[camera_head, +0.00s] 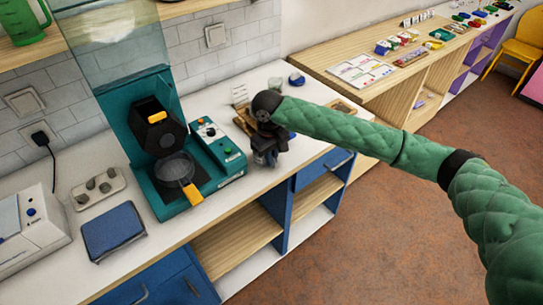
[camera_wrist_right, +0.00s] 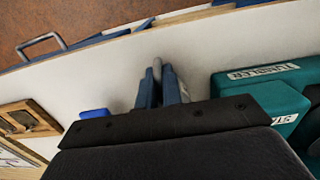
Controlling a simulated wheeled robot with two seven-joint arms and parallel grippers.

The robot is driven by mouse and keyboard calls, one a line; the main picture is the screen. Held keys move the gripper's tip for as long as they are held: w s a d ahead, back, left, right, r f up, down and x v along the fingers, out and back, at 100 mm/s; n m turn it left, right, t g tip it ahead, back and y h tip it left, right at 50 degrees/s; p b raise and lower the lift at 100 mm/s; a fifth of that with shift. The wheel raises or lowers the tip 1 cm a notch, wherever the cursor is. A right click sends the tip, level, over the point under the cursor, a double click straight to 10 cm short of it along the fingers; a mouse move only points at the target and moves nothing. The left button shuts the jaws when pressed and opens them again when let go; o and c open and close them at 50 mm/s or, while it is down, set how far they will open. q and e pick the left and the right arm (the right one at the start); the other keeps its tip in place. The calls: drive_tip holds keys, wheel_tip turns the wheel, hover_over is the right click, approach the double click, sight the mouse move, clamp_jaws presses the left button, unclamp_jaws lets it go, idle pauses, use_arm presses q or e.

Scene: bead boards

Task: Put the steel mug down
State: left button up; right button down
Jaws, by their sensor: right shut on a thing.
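My right gripper (camera_head: 264,156) is low over the white counter, just right of the teal machine, at the end of my green-sleeved arm. In the right wrist view its narrow fingers (camera_wrist_right: 160,85) are close together. A small grey piece of the steel mug (camera_wrist_right: 157,67) shows between the fingertips. Most of the mug is hidden, and I cannot tell whether it touches the counter. My left gripper is not in view.
The teal machine (camera_head: 133,135) with a black drum (camera_head: 158,136) stands left of my gripper. A blue mat (camera_head: 113,229) and a white device (camera_head: 28,240) are farther left. Wooden holders (camera_head: 244,120) lie close behind. Bare counter (camera_wrist_right: 110,75) shows beside my fingers.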

drive_tip(key=c, duration=2)
unclamp_jaws()
drive_tip(key=shift+f, duration=0.15)
drive_tip(key=o, duration=0.4)
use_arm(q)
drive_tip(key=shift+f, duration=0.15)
use_arm(e)
drive_tip(key=shift+o, duration=0.2)
